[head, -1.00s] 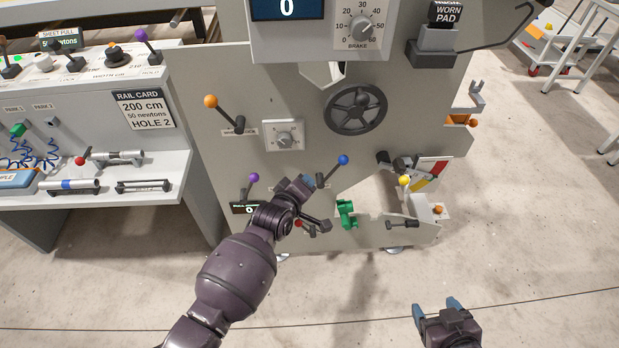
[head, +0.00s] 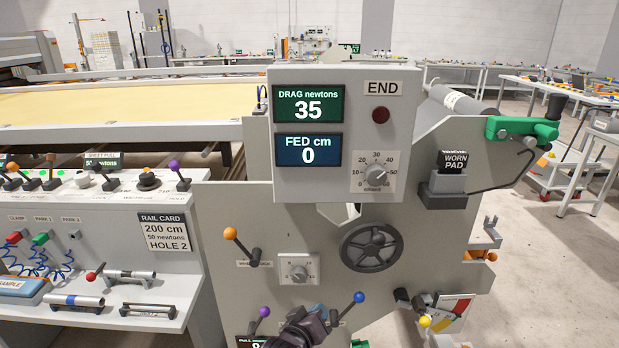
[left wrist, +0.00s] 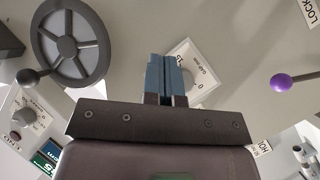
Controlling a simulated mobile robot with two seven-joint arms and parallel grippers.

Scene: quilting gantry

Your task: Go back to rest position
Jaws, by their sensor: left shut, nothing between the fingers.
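My left gripper (head: 318,309) shows at the bottom of the head view, in front of the machine's grey side panel (head: 228,210). Its blue fingertips appear just left of the blue-knobbed lever (head: 359,297); contact cannot be told. In the left wrist view the two blue fingers (left wrist: 165,76) are together and hold nothing. A small white dial plate (left wrist: 198,73) lies beyond them. Most of my left arm is below the head view. My right gripper is not in either view now.
The panel carries an orange-knobbed lever (head: 230,233), a black handwheel (head: 370,247), and a yellow-knobbed lever (head: 425,321). The purple knob (left wrist: 282,82) shows right in the wrist view. A grey bench (head: 190,285) with tools stands left. Open floor (head: 545,270) lies right.

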